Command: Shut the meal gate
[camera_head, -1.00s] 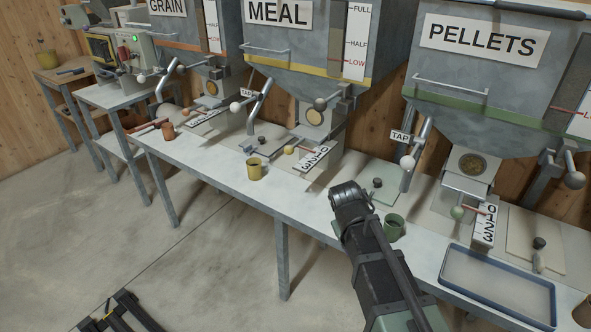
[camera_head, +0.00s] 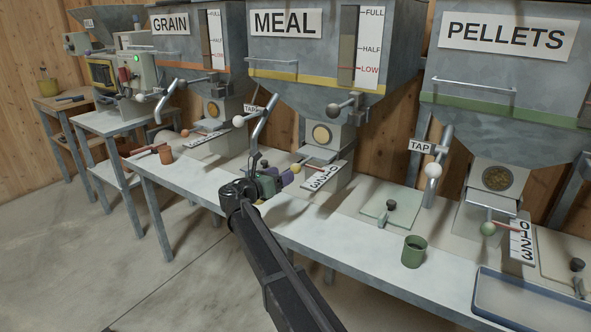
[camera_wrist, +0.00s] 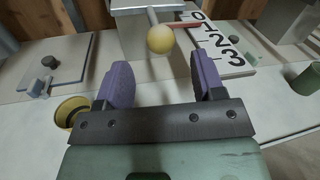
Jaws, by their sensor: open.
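The meal bin (camera_head: 325,65) stands at the middle, with its outlet and gate below. The gate's rod ends in a yellow knob (camera_head: 296,169), which also shows in the wrist view (camera_wrist: 160,39). A white scale (camera_head: 329,177) marked 0 to 3 sits beside it; its red pointer (camera_wrist: 186,24) is near the 0 and 1 end in the wrist view. My gripper (camera_head: 281,180) is open, its purple fingers just in front of the knob. In the wrist view the knob is beyond the gap between the fingertips (camera_wrist: 162,75), and nothing is held.
A yellow cup (camera_wrist: 72,110) stands left of my fingers in the wrist view; my arm hides it in the head view. A green cup (camera_head: 414,251) stands to the right. A blue-rimmed tray (camera_head: 530,305) lies front right.

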